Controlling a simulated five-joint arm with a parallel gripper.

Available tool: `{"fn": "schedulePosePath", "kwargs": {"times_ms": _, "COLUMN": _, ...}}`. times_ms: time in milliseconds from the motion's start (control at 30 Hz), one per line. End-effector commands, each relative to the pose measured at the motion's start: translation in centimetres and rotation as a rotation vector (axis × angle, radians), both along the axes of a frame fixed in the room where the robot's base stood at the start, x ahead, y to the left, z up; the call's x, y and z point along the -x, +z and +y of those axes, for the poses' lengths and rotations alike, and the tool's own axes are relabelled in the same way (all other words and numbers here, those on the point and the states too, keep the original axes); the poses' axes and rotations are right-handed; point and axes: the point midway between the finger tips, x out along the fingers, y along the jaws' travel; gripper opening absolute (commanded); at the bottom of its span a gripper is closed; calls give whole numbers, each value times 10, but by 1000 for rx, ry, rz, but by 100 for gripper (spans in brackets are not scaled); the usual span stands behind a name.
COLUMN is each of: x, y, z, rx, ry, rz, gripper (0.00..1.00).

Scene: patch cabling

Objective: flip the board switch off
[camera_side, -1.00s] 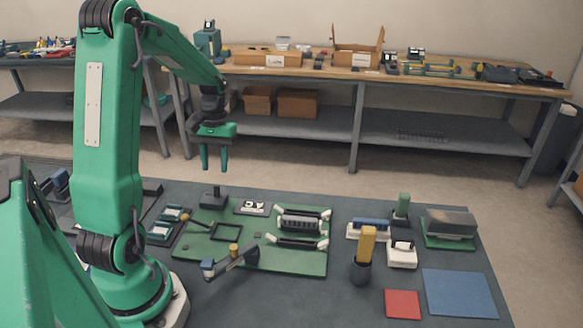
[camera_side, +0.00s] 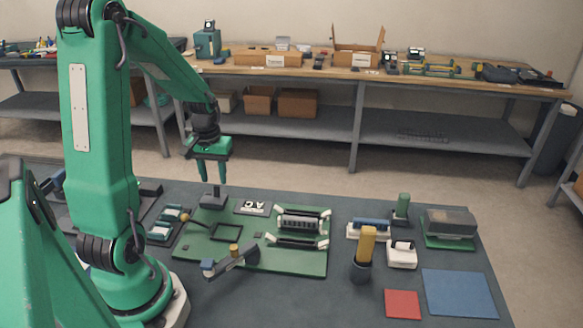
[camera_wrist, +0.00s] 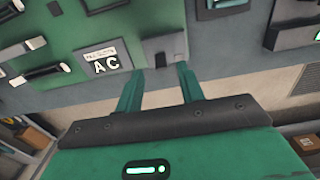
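The green board (camera_side: 185,232) lies on the table, and the wrist view shows part of it too (camera_wrist: 60,30). A dark grey block with a small upright lever, which looks like the board switch (camera_side: 213,202), stands at the board's back left corner. In the wrist view the switch (camera_wrist: 165,46) is just beyond my fingertips. My gripper (camera_side: 213,181) points down over the switch, with its fingers apart and nothing held. My gripper also shows in the wrist view (camera_wrist: 160,70). I cannot tell whether the fingertips touch the lever; its exact tilt is unclear.
A white label with "AC" (camera_wrist: 106,65) lies beside the switch. A square black frame (camera_side: 225,232) and a slotted block (camera_side: 299,223) are on the board. A yellow piece in a black cup (camera_side: 364,250) stands to its right.

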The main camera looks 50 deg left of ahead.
Motion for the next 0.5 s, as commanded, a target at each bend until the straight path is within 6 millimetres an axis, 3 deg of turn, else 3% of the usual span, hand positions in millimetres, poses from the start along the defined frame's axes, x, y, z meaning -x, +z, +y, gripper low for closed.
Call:
{"fn": "schedulePosePath", "kwargs": {"times_ms": 200, "x": 1, "y": -28, "z": -1, "rx": 4, "ry": 0, "rz": 4, "gripper": 38}}
{"fn": "schedulePosePath", "kwargs": {"times_ms": 500, "x": 0, "y": -47, "z": 0, "rx": 1, "ry": 0, "rz": 1, "gripper": 38}}
